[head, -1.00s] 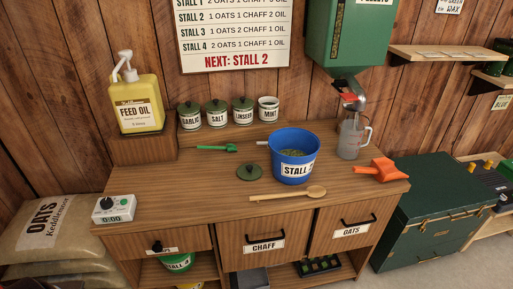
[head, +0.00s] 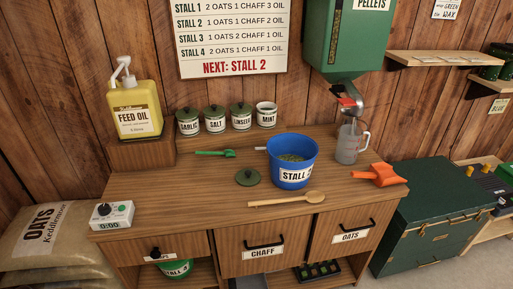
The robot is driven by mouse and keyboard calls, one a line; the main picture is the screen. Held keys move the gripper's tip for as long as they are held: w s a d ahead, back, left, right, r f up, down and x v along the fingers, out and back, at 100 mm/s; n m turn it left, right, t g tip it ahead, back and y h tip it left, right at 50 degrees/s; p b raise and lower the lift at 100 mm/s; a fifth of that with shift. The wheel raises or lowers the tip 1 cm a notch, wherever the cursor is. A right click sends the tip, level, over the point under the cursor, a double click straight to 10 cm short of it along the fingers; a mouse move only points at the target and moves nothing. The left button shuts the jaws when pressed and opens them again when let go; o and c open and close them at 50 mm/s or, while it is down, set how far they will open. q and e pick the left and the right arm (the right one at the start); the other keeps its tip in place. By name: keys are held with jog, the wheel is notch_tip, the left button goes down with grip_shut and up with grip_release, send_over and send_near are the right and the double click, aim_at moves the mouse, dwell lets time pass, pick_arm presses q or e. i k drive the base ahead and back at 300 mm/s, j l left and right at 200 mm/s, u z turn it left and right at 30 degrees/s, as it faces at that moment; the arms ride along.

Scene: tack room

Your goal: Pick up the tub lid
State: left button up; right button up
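The tub lid (head: 247,177) is a small round dark green lid with a knob on top. It lies flat on the wooden counter, just left of the blue bucket and apart from it. The mint tub (head: 266,115) at the back stands open with no lid. The garlic (head: 188,121), salt (head: 214,119) and linseed (head: 241,116) tubs beside it wear matching green lids. Neither of my grippers shows in the head view.
The blue bucket (head: 292,170) stands right of the lid, with a wooden spoon (head: 285,200) in front. A green scoop (head: 215,154) lies behind the lid. An orange scoop (head: 378,174), clear jug (head: 349,145), yellow oil bottle (head: 134,108) and timer (head: 112,214) also occupy the counter (head: 170,205).

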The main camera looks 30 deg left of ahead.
aim_at(248, 177)
jog(key=i+u, duration=0.1)
jog(key=u, duration=0.3)
jog(key=i+l+u, duration=0.1)
jog(key=u, duration=0.3)
jog(key=i+l+u, duration=0.1)
jog(key=u, duration=0.3)
jog(key=l, duration=0.1)
